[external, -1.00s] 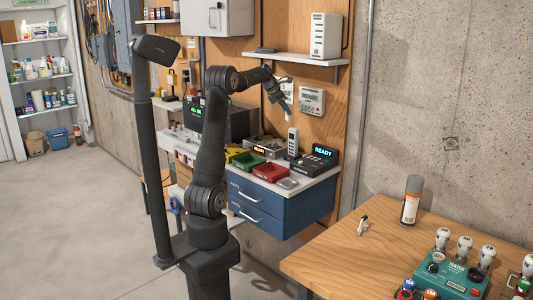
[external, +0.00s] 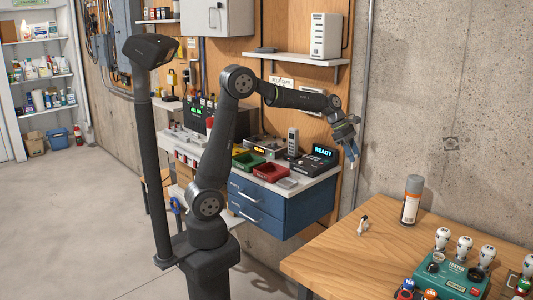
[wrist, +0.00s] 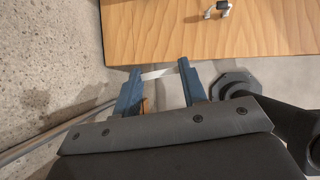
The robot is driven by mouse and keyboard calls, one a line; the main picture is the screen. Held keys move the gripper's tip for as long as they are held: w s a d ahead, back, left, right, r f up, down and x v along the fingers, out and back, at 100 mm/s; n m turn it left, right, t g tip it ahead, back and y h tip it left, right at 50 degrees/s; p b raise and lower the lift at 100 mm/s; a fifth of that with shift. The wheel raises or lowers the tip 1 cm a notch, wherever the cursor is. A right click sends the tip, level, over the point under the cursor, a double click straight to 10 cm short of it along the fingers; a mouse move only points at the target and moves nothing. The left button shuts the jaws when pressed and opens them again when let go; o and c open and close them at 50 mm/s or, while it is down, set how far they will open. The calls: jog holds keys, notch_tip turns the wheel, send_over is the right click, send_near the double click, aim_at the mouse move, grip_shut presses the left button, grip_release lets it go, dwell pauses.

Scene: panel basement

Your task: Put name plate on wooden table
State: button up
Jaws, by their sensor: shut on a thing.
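My gripper (external: 350,153) is in mid-air to the right of the blue drawer cabinet, above and behind the wooden table (external: 335,262). It is shut on the name plate, which shows as a thin pale strip (wrist: 157,73) between the two blue fingers in the wrist view. Its face and lettering cannot be read. In the external view the plate is a small pale edge at the fingertips. In the wrist view the table's bare wood (wrist: 150,38) lies beyond the fingertips, apart from the plate.
A spray can (external: 411,202) and a small white-and-black item (external: 362,226) stand on the table. A green tester box (external: 449,272) with knobs and several bulbs fill its right side. The table's left front is bare. The blue drawer cabinet (external: 270,208) stands behind.

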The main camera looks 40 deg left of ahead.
jog(key=s+d+f+m+g, duration=0.3)
jog(key=s+d+m, duration=0.2)
jog(key=s+d, duration=0.95)
jog(key=s+d+f+m+g+y, duration=0.1)
jog(key=s+d+f+m, duration=0.2)
jog(key=s, duration=0.8)
jog(key=s+d+f+m+g+y, duration=0.1)
jog(key=s+d+m+g, duration=0.2)
jog(key=s, duration=0.8)
jog(key=shift+t, duration=0.7)
jog(key=shift+w+d+f, duration=0.25)
jog(key=shift+w+f, duration=1.55)
jog(key=shift+w+d+f, duration=0.25)
jog(key=shift+w+f, duration=1.55)
jog(key=shift+w, duration=0.05)
jog(key=shift+w+d+f, duration=0.25)
jog(key=shift+w+f, duration=1.55)
jog(key=shift+f, duration=0.1)
jog(key=o, duration=0.9)
